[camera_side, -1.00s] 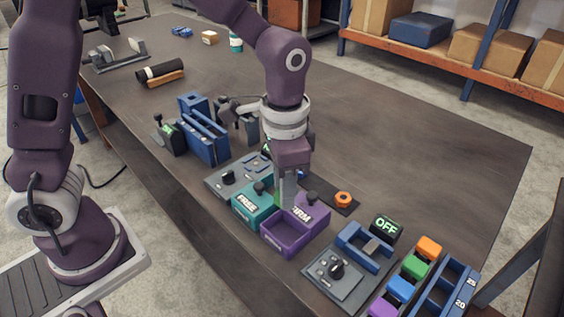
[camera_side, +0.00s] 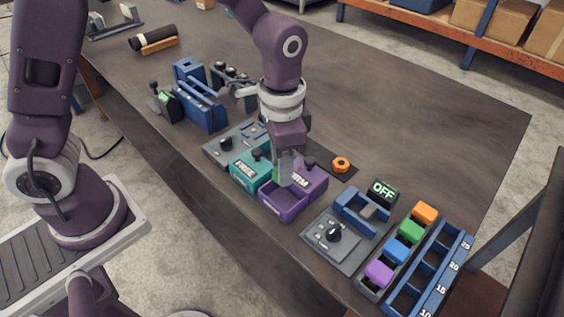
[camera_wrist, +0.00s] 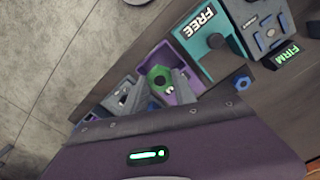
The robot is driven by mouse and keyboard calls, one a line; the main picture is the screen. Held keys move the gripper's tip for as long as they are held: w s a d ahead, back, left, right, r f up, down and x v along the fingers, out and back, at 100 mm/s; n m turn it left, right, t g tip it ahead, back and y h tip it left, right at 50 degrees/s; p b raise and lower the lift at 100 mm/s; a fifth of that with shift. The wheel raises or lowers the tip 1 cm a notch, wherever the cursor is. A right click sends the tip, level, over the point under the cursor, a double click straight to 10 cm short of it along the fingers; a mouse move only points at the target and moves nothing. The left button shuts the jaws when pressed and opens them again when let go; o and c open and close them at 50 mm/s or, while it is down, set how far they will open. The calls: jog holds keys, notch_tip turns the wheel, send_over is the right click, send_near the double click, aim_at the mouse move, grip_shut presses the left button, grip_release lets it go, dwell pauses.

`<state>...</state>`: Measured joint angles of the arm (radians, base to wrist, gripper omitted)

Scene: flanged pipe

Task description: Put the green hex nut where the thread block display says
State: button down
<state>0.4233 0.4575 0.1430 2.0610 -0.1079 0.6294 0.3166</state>
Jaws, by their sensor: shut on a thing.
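The green hex nut (camera_wrist: 160,77) is between the fingers of my gripper (camera_wrist: 166,88) in the wrist view, and the gripper is shut on it. A sliver of green shows at the fingers (camera_side: 284,172) in the side view. The nut is over the open purple tray (camera_wrist: 188,90), which also shows below my fingers in the side view (camera_side: 284,213). A purple part lettered "FIRM" (camera_side: 301,180) adjoins the tray. A teal box marked "FREE" (camera_wrist: 204,33) stands beside it. A lit green display (camera_wrist: 286,60) by the grey panel (camera_wrist: 268,35) reads "FIRM".
A blue hex piece (camera_wrist: 242,83) is near the tray. An orange nut (camera_side: 341,165) lies on a dark mat. A grey knob panel (camera_side: 345,240) with an "OFF" display (camera_side: 383,190) stands to the right. Beyond are colored blocks (camera_side: 397,251) and a blue numbered rack (camera_side: 432,270).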

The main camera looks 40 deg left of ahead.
dwell(0.3)
jog(key=shift+f, duration=2.15)
jog(key=shift+f, duration=0.45)
jog(key=shift+f, duration=0.3)
jog(key=shift+f, duration=0.5)
jog(key=c, duration=0.9)
grip_release()
jog(key=shift+c, duration=0.7)
jog(key=shift+o, duration=1.2)
